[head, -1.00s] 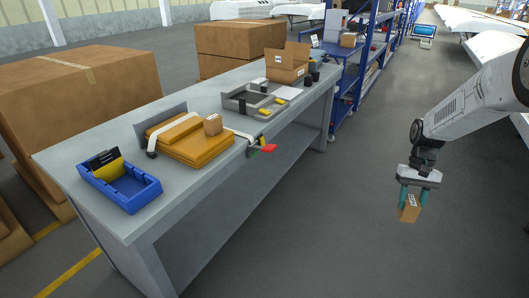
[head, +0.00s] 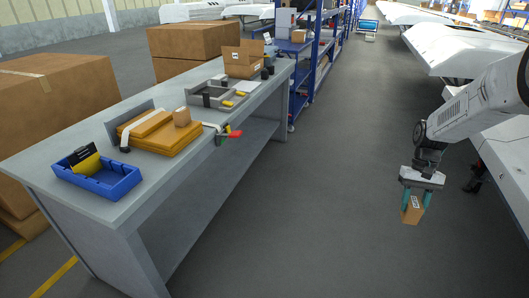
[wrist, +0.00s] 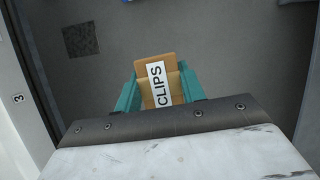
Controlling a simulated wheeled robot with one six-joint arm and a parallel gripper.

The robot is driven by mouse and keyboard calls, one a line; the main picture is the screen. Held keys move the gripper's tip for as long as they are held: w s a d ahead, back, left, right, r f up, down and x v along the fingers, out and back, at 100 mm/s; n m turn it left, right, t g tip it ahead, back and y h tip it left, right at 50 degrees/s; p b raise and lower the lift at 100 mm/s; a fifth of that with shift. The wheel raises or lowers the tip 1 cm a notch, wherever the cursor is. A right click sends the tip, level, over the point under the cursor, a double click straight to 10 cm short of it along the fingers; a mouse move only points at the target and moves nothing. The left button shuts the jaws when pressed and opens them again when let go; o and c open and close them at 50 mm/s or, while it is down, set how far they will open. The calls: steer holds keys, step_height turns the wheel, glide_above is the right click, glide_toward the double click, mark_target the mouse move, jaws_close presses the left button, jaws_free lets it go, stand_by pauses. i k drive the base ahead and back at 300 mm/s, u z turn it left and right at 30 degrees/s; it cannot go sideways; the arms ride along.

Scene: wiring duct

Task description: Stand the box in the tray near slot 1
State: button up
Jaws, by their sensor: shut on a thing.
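A small brown box (head: 412,214) with a white label hangs between the teal fingers of my gripper (head: 416,203), at the right of the head view over the grey floor. My gripper is shut on it. In the wrist view the box (wrist: 172,62) lies between the fingers (wrist: 158,88), and its label reads "CLIPS". On the workbench are a blue open bin (head: 122,188) and a grey divided tray (head: 203,101). I cannot tell which one the task means. No slot 1 mark is readable; a small "3" shows on a pale edge at the left of the wrist view.
The grey workbench (head: 62,213) runs along the left, with orange pads (head: 160,140), another small box (head: 182,116) and an open carton (head: 243,68) on it. Blue shelving (head: 300,75) stands behind. White wing-like structures (head: 465,45) are at the right. Floor between is clear.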

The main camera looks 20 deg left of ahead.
mark_target(115, 183)
steer(key=k, duration=0.5)
steer(key=u, duration=1.4)
steer(key=i, duration=0.15)
steer(key=u, duration=0.25)
